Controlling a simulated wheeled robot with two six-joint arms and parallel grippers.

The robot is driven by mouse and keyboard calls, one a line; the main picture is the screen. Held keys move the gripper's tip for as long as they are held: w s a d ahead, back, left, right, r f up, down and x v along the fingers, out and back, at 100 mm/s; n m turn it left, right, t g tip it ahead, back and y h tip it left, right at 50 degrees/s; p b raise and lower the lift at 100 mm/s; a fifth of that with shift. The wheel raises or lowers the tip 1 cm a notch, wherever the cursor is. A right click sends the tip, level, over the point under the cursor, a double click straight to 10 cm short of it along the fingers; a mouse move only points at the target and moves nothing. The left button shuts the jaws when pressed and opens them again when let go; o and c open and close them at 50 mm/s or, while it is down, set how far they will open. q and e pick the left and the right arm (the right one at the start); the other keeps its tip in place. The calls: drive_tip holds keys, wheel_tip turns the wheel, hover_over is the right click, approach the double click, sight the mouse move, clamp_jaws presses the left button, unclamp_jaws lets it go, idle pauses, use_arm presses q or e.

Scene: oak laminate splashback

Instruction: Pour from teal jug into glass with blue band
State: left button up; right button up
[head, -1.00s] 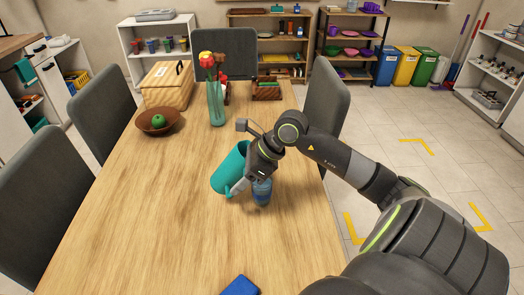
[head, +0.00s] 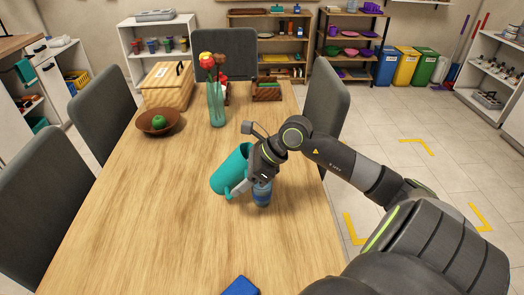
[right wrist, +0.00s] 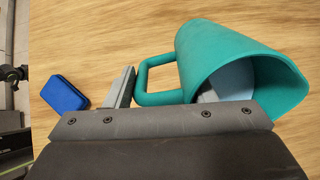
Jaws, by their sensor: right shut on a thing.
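The teal jug (head: 228,174) is over the table in the head view, leaning with its top towards the upper right. My right gripper (head: 240,187) is shut on its handle. In the right wrist view the jug (right wrist: 215,50) shows its open mouth, with something pale inside, and one grey finger (right wrist: 121,88) is beside the handle. My left gripper is out of view.
A blue block (head: 240,286) lies at the near table edge. Farther back are a brown bowl (head: 158,122) with a green fruit, a vase of flowers (head: 216,104) and a wooden box (head: 167,87). The table's left and near middle are clear. Chairs stand around it.

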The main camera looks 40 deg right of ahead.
drive_tip(key=shift+w, duration=0.1)
idle(0.3)
drive_tip(key=shift+d+f+y, duration=0.15)
drive_tip(key=shift+y, duration=0.15)
idle(0.5)
drive_tip(key=shift+f+t+y, duration=0.3)
drive_tip(key=shift+t+y, duration=0.4)
drive_tip(key=shift+t, duration=0.1)
idle(1.8)
drive_tip(key=shift+s+r, duration=0.1)
drive_tip(key=shift+s, duration=0.1)
idle(0.9)
